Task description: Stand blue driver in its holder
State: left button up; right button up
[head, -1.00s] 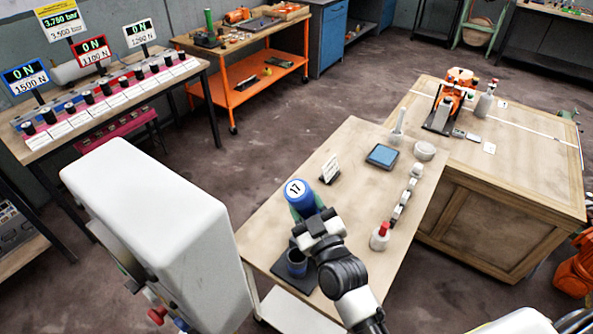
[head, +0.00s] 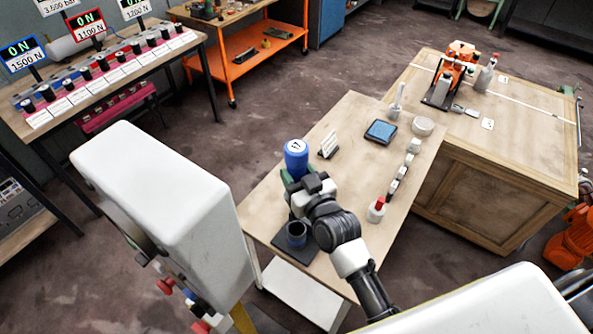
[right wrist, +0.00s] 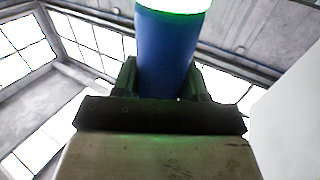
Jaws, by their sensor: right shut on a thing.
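The blue driver (head: 297,160) has a blue cylindrical body with a white cap marked 17. My right gripper (head: 292,183) is shut on it above the near workbench, and the driver looks roughly upright, cap end up. The right wrist view shows the blue body (right wrist: 165,55) between the dark green jaws (right wrist: 163,82). The holder (head: 297,233) is a dark blue open cup on a black base plate, nearer than the driver and apart from it. The driver's lower end is hidden behind my right gripper and arm. My left gripper does not show.
The bench middle is clear.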

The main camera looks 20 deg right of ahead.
jog(key=shift+f+b, duration=5.05)
jog(key=shift+f, duration=2.7)
jog(key=o, duration=1.1)
jog(key=shift+o, duration=0.2)
jog(key=shift+s+f, duration=0.1)
jog(key=shift+f, duration=0.2)
jog(key=s+d+b, duration=0.2)
jog(key=s, duration=0.8)
jog(key=shift+s+r+b, duration=0.15)
jog(key=shift+s+b, duration=0.1)
jog(key=shift+b, duration=0.05)
